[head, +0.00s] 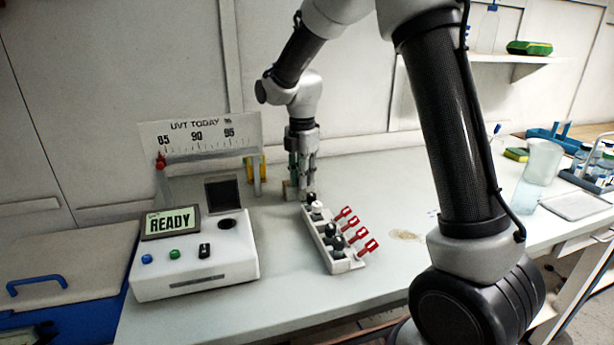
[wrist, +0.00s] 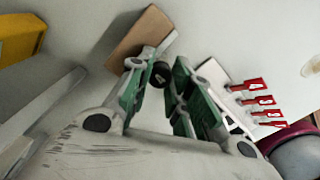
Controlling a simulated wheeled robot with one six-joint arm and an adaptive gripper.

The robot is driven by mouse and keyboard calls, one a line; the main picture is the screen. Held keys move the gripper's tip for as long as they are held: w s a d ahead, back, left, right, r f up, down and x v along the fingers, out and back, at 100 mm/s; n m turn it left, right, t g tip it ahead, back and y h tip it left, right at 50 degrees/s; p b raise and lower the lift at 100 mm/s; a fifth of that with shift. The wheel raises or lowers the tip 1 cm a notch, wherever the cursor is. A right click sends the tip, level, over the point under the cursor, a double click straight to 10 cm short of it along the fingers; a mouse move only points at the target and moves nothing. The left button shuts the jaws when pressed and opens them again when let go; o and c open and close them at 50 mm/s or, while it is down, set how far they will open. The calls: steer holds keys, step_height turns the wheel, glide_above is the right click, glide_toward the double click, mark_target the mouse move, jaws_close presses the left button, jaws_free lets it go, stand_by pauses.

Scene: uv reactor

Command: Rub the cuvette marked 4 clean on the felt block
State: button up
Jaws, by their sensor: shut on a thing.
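My gripper (wrist: 165,85) is shut on a small black-capped cuvette (wrist: 161,74), whose black end shows between the green fingertips in the wrist view. Its number is not readable. The tan felt block (wrist: 141,38) lies just beyond the fingertips, very close to the held cuvette; I cannot tell whether they touch. In the head view my gripper (head: 304,165) points down beside the felt block (head: 290,191), at the far end of the white cuvette rack (head: 345,265). The rack holds several dark-capped cuvettes, with red tags (head: 369,247) along its right side.
The white reactor box (head: 195,270) with a READY display (head: 170,221) stands left of the rack. A beaker (head: 541,162) and blue racks stand far right. The bench in front of the rack is clear.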

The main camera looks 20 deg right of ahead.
steer(key=shift+a, duration=1.3)
steer(key=shift+d, duration=2.6)
steer(key=shift+s, duration=1.75)
step_height(320, 180, up, 8)
steer(key=shift+a, duration=0.1)
